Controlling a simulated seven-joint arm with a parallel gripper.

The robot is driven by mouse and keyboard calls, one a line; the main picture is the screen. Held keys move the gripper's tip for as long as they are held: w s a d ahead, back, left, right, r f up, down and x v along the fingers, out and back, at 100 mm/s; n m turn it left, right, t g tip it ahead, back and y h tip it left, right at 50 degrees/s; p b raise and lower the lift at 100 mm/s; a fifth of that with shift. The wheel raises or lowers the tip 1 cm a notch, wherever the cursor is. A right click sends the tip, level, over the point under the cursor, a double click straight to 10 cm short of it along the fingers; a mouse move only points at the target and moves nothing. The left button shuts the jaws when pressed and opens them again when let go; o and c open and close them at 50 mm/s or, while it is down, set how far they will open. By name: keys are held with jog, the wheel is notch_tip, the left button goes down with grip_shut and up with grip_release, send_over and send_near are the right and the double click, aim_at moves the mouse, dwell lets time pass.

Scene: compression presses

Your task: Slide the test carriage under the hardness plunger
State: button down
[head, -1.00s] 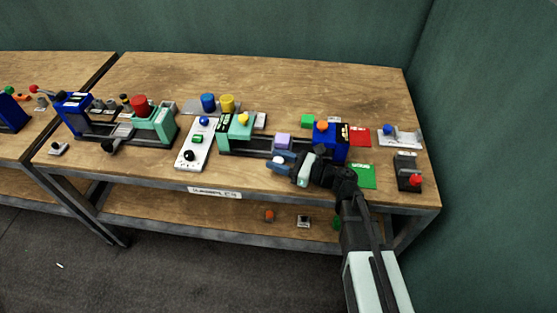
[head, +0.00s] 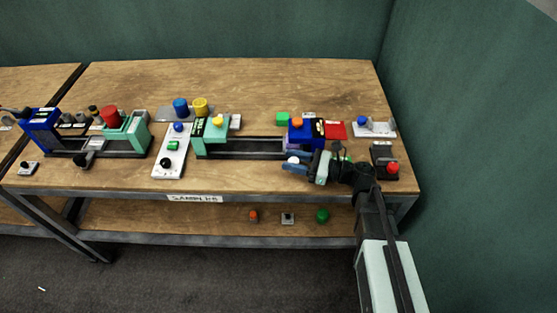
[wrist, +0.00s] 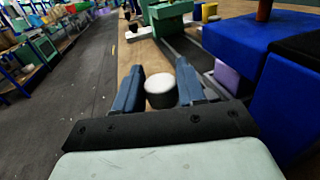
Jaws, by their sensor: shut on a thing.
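The press rail (head: 245,147) runs between a green end block (head: 211,132) and a blue housing (head: 304,130) with an orange knob on top. My gripper (head: 290,163) is at the front of the rail's right end, beside the blue housing. In the wrist view, its blue fingers are closed around a white-topped black knob (wrist: 160,85), seemingly the carriage handle. A purple block (wrist: 228,78) sits beyond the fingers, close against or partly under the blue housing (wrist: 270,80). The carriage body and the plunger tip are hidden, so I cannot tell their exact alignment.
A white control panel (head: 171,152) stands left of the green block. A second press (head: 122,132) is farther left. The rail's middle looks clear.

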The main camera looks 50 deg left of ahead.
jog(key=shift+w+d, duration=0.45)
jog(key=shift+w, duration=0.1)
jog(key=c, duration=1)
grip_release()
jog(key=shift+d, duration=0.1)
jog(key=shift+o, duration=1.2)
jog(key=v, duration=1.3)
jog(key=shift+w+d, duration=0.15)
jog(key=shift+d, duration=0.15)
